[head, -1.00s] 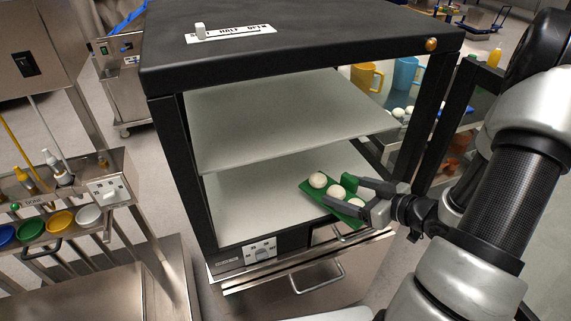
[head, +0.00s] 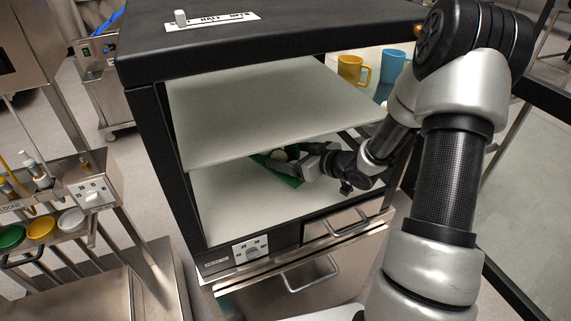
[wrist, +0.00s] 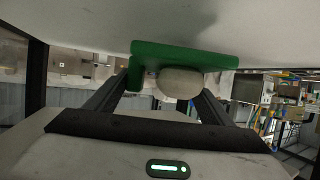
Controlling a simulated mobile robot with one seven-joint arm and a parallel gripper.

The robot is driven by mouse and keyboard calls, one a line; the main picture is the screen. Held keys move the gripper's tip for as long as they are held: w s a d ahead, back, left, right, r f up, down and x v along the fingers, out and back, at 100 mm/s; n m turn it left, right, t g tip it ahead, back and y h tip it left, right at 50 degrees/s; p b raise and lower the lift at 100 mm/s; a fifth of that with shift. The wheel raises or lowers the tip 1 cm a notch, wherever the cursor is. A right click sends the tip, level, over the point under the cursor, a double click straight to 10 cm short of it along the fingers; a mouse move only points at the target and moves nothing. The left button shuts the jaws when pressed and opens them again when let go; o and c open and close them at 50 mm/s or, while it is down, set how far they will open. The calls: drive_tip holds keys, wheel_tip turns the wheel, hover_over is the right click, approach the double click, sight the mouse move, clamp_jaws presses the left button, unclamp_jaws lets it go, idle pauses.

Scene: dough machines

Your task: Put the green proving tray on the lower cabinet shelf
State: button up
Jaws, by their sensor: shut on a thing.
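The green proving tray (head: 272,172) is inside the open black cabinet, over the lower shelf (head: 225,205) and below the upper shelf (head: 250,115). At least one pale dough ball (head: 279,154) shows on it; the rest is hidden by the gripper and the upper shelf. My gripper (head: 300,170) is shut on the tray's near right end. I cannot tell whether the tray touches the lower shelf.
The upper shelf sits close above my gripper. The cabinet's right post and open door stand near my arm. Yellow (head: 352,69) and blue (head: 393,66) mugs stand behind on the right. A control panel with a dial (head: 251,250) is below the opening. The lower shelf's left side is bare.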

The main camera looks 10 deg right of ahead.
drive_tip(key=shift+w+a+f+b, duration=0.1)
drive_tip(key=shift+w+f+b, duration=0.1)
drive_tip(key=shift+f, duration=0.35)
drive_tip(key=shift+w+a+f+b, duration=0.1)
drive_tip(key=shift+f+b, duration=0.15)
drive_tip(key=shift+f, duration=0.35)
drive_tip(key=shift+w+a+f+b, duration=0.1)
drive_tip(key=shift+w+f+b, duration=0.1)
drive_tip(key=shift+f, duration=0.35)
drive_tip(key=shift+f, duration=0.1)
drive_tip(key=shift+f, duration=0.15)
drive_tip(key=o, duration=1.4)
drive_tip(key=shift+r, duration=0.35)
drive_tip(key=p+v, duration=0.2)
drive_tip(key=v, duration=1)
drive_tip(key=shift+s+f+p, duration=0.1)
drive_tip(key=shift+f+p, duration=0.1)
drive_tip(key=shift+p, duration=0.1)
